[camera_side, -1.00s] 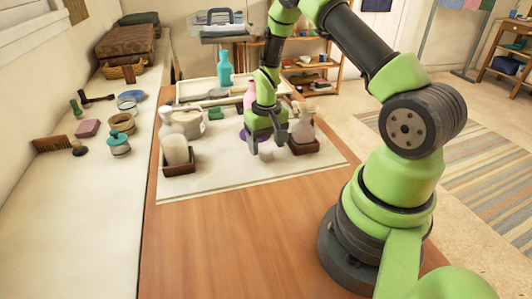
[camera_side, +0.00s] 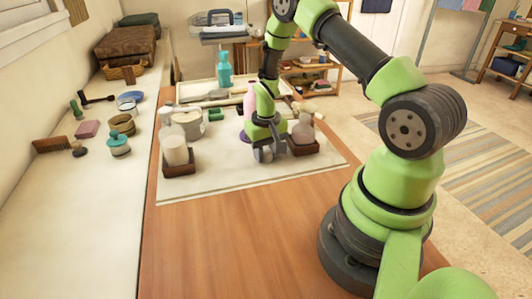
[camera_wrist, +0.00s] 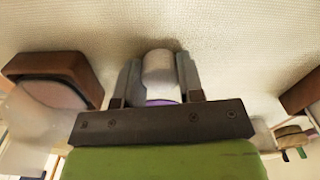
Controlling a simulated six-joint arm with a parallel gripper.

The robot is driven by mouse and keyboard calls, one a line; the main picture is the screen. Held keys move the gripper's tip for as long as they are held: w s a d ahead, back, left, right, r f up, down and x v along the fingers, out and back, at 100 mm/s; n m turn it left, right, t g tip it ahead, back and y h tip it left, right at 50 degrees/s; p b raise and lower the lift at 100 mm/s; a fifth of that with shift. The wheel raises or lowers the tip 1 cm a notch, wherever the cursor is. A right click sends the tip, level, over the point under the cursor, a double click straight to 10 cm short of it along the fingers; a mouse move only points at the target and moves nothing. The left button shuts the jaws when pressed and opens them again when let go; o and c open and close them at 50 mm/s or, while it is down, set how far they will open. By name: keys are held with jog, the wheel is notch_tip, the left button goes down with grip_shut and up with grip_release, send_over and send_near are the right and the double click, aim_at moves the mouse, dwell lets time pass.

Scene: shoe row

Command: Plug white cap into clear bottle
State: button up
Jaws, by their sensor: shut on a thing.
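The white cap (camera_wrist: 159,70) is a short pale cylinder between the two fingers of my gripper (camera_wrist: 158,82) in the wrist view. In the side view my gripper (camera_side: 266,153) is low at the mat, shut on the cap, which the fingers mostly hide. A see-through body with a pinkish base (camera_wrist: 45,94) shows at the left in the wrist view, in a brown tray. I cannot tell whether the cap touches the mat.
A pink bottle (camera_side: 249,99) and a purple item (camera_side: 244,136) are close behind my gripper. A teal bottle (camera_side: 224,68) is further back. The mat's front (camera_side: 225,181) is clear.

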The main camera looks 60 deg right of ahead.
jog(key=shift+r, duration=0.15)
jog(key=r, duration=0.9)
jog(key=shift+d, duration=0.2)
jog(key=s+d+r+m, duration=0.6)
jog(key=d+r, duration=0.1)
jog(key=d, duration=0.1)
jog(key=shift+s+d, duration=0.2)
jog(key=shift+d, duration=0.2)
jog(key=shift+f, duration=0.15)
send_over(304, 125)
jog(key=d, duration=0.1)
jog(key=shift+w+f, duration=0.1)
jog(key=shift+f, duration=2.4)
jog(key=shift+f, duration=0.9)
jog(key=o, duration=1)
jog(key=shift+c, duration=0.2)
